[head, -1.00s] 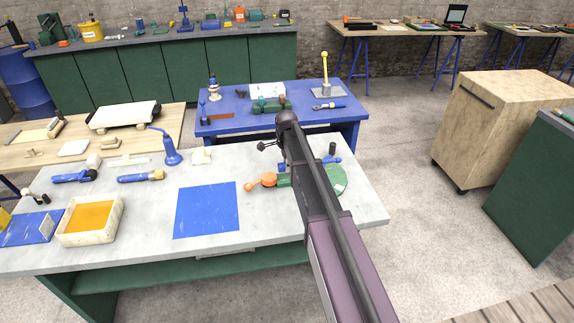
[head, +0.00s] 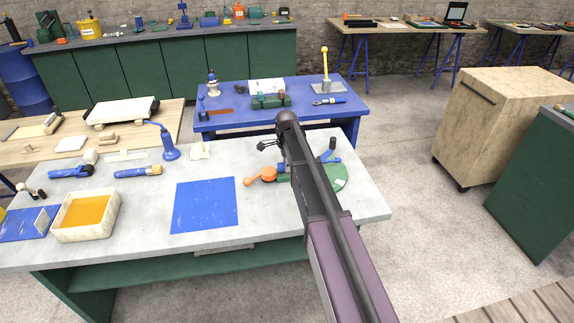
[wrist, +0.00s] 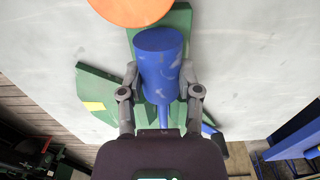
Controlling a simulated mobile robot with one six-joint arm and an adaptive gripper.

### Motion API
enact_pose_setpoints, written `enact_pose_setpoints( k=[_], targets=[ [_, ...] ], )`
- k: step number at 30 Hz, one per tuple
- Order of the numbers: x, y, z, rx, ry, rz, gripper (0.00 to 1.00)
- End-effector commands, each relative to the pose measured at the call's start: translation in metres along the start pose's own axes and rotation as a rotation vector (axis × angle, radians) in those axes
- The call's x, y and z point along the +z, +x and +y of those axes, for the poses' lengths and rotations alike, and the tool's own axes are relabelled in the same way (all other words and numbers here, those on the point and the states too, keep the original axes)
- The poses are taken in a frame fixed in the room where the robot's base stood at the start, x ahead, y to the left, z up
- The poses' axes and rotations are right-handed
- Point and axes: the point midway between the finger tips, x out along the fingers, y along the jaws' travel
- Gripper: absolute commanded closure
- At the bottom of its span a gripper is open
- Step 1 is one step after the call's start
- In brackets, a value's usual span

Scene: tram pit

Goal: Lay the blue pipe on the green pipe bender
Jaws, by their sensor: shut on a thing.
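In the wrist view the blue pipe (wrist: 160,55) is a short, thick cylinder. My gripper (wrist: 160,74) is shut on it, one grey finger on each side. The green pipe bender (wrist: 179,20) lies beneath and behind the pipe, with an orange disc (wrist: 132,7) at the top edge. I cannot tell whether the pipe touches the bender. In the head view the green bender (head: 341,181) and its orange part (head: 268,174) show on the right of the grey bench. My arm covers the bender's middle, and the pipe and gripper jaws are not clearly seen there.
A flat blue sheet (head: 205,204) lies left of the bender on the grey bench (head: 150,215). A white tray with orange contents (head: 60,226), a blue oil can (head: 169,148) and blue-handled tools are farther left. A blue table (head: 225,122) stands behind.

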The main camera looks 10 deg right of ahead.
Motion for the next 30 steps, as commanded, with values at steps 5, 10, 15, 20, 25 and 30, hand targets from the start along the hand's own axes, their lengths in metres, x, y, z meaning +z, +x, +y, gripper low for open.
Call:
enact_pose_setpoints(
  k=[5,10,15,20,25,30],
  targets=[
    [0.0,0.0,0.0,0.0,0.0,0.0,1.0],
    [0.0,0.001,0.0,0.0,0.0,0.0,1.0],
    [0.0,0.004,0.0,0.0,-0.001,0.0,1.0],
    [0.001,0.006,0.0,0.0,-0.001,0.0,1.0],
    [0.001,0.008,0.0,0.0,-0.001,0.0,1.0],
    [0.001,0.011,0.0,0.0,-0.001,0.0,1.0]
  ],
)
